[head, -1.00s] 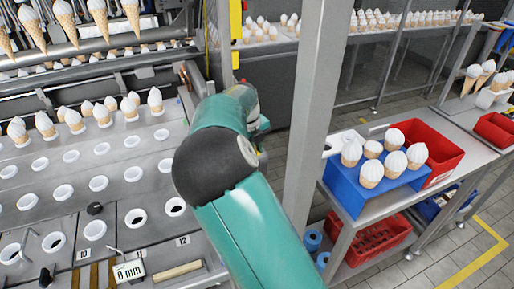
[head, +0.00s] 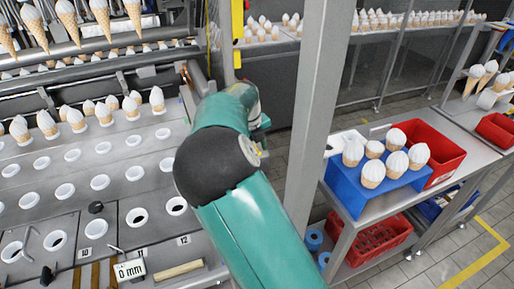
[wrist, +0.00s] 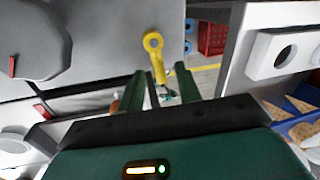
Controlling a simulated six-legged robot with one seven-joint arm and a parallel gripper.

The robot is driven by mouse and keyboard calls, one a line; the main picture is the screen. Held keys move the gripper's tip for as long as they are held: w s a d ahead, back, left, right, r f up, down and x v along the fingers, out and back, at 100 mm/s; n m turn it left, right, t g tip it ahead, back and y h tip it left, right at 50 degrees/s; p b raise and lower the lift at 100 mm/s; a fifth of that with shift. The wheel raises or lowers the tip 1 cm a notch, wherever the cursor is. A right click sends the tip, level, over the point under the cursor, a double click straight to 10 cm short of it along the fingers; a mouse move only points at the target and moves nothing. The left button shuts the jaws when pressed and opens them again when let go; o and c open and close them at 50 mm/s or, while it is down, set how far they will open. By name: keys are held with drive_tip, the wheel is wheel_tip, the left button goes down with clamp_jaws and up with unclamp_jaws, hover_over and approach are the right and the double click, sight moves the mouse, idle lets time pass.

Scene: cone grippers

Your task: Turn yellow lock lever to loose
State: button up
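The yellow lock lever (wrist: 153,43) shows in the wrist view, with a ringed end at the top and a narrow shank running down. It lies against a grey panel (wrist: 110,45). My gripper (wrist: 161,78) is open, with its two green fingers apart. The lower end of the lever's shank appears in the gap between the fingertips. I cannot tell whether either finger touches it. In the head view my teal arm reaches away to the machine, and my gripper and the lever are hidden there.
A grey upright post (head: 318,110) stands just right of my arm. The cone machine's perforated deck (head: 85,170) lies on the left. A steel table (head: 470,160) on the right holds a blue cone holder (head: 350,190) and a red crate (head: 440,155). Tiled floor is free beyond.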

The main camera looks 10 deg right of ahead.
wheel_tip(320, 180, up, 13)
drive_tip(key=a, duration=0.2)
drive_tip(key=shift+s+a, duration=0.25)
drive_tip(key=shift+s, duration=0.2)
drive_tip(key=shift+r, duration=0.1)
